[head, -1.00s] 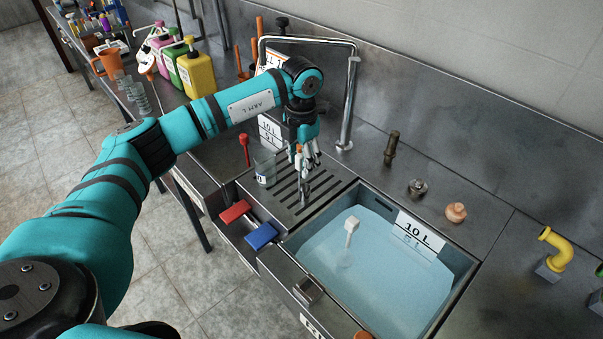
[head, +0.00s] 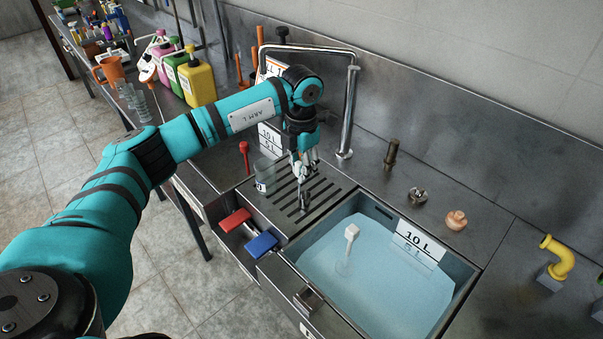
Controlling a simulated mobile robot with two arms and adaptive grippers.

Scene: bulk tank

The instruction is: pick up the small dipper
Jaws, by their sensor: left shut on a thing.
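My left gripper (head: 301,174) points down over the slotted drain board (head: 270,207) beside the filled tank. It is shut on a small thin metal thing (head: 303,203), which looks like the small dipper. Its lower end shows just below the fingertips, at or near the slots. I cannot tell whether it touches the board. The fingers hide its upper part. My right gripper is not in view.
A clear beaker (head: 264,176) stands left of the gripper. The tall faucet (head: 348,110) rises behind. The water tank (head: 467,290) holds a white-topped clear item (head: 351,236). Red (head: 235,220) and blue (head: 261,244) handles stick out in front.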

